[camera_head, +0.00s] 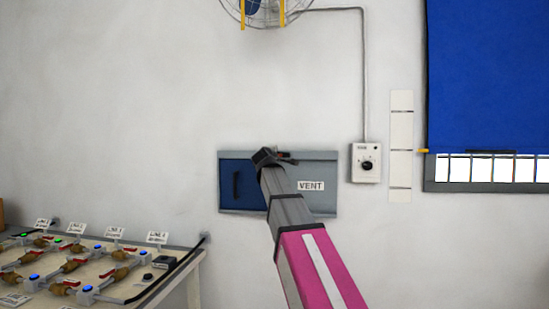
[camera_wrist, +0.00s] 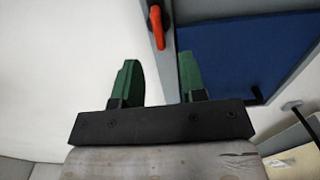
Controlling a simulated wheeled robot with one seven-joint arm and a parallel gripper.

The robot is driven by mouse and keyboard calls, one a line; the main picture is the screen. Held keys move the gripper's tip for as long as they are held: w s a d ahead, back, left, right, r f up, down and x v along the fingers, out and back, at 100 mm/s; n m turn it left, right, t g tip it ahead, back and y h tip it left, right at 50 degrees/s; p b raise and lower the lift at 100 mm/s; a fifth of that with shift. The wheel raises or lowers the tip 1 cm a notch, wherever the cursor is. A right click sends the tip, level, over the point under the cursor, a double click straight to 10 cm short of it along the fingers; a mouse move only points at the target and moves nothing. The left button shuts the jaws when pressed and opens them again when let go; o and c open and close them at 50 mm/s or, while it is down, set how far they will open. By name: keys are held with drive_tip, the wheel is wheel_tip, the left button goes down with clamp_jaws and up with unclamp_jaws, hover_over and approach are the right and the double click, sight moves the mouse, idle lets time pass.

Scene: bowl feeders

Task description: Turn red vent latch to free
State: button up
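The red vent latch (camera_wrist: 157,27) sits on a grey strip at the edge of the blue vent door (camera_wrist: 222,60). In the wrist view it lies beyond my fingertips, roughly in line with the gap between them, and apart from them. My gripper (camera_wrist: 159,70) has green fingers spread apart with nothing between them. The blue door (camera_head: 235,185) is at the panel's left, with a dark handle.
A control box with a dial (camera_head: 366,163) is on the wall right of the vent. A bench (camera_head: 150,275) with several valves with red handles and labels stands at lower left. A caged fan (camera_head: 265,10) is above. The wall between is bare.

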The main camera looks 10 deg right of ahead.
drive_tip(key=v, duration=0.4)
drive_tip(key=s+d+f+m+g+y, duration=0.1)
drive_tip(key=s+f+m+g, duration=0.15)
drive_tip(key=f, duration=1.05)
drive_tip(key=s+d+f+m+g, duration=0.1)
drive_tip(key=d+f+m+g, duration=0.15)
drive_tip(key=f, duration=1.15)
drive_tip(key=s+d+f+m+g+y, duration=0.15)
drive_tip(key=f+g, duration=0.25)
drive_tip(key=f, duration=0.9)
drive_tip(key=s+f+m+g+y, duration=0.1)
drive_tip(key=s+f+m+g, duration=0.3)
drive_tip(key=s+f, duration=0.7)
drive_tip(key=s+a+f+m+g+y, duration=0.1)
drive_tip(key=s+f+m+g, duration=0.3)
drive_tip(key=s+f, duration=0.7)
wheel_tip(320, 180, down, 7)
drive_tip(key=shift+r+y, duration=0.15)
drive_tip(key=shift+y, duration=0.4)
